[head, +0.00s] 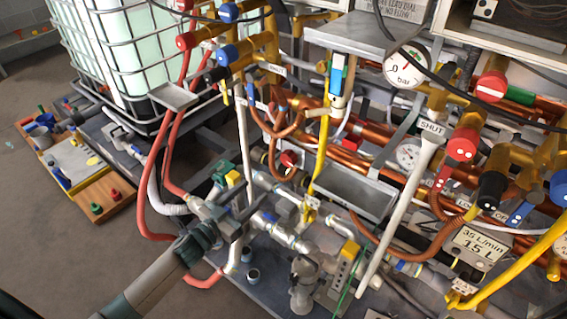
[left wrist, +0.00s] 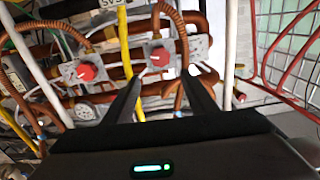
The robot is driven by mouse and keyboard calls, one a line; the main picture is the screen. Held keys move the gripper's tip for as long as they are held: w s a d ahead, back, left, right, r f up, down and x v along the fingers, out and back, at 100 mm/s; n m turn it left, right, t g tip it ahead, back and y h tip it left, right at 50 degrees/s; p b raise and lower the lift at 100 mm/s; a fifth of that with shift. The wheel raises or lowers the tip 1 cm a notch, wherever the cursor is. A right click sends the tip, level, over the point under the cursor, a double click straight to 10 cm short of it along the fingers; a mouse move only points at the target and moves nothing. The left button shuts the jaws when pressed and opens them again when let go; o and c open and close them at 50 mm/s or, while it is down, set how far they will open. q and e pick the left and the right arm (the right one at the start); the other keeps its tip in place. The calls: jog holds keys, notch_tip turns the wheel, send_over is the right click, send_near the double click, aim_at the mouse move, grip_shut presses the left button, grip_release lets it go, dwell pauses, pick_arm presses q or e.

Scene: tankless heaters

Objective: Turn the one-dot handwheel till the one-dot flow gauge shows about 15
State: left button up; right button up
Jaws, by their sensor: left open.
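My left gripper (head: 240,212) is open and empty in the head view, among the low pipes left of centre. In the left wrist view its two fingers (left wrist: 165,76) point towards a red round knob (left wrist: 160,57) on a grey fitting. The knob appears between the fingertips, apparently beyond them. A second red knob (left wrist: 87,72) is further left. In the head view a small red handwheel (head: 289,158) sits beyond the gripper. I cannot make out the dots on these wheels. A round dial (head: 408,155) sits among the copper pipes; its reading is too small to tell. My right gripper is not in view.
A pressure dial marked bar (head: 407,66) hangs at upper right. A plate (head: 480,247) reads 35 L/min, 15 L. A white lever marked SHUT (head: 400,205), yellow pipes and red hoses (head: 172,130) crowd the area. A caged tank (head: 125,50) stands upper left.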

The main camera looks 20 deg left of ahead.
aim_at(286, 161)
pick_arm(q)
jog(key=x, duration=1.7)
jog(key=shift+w+f, duration=0.1)
jog(key=shift+w, duration=0.05)
jog(key=c, duration=0.8)
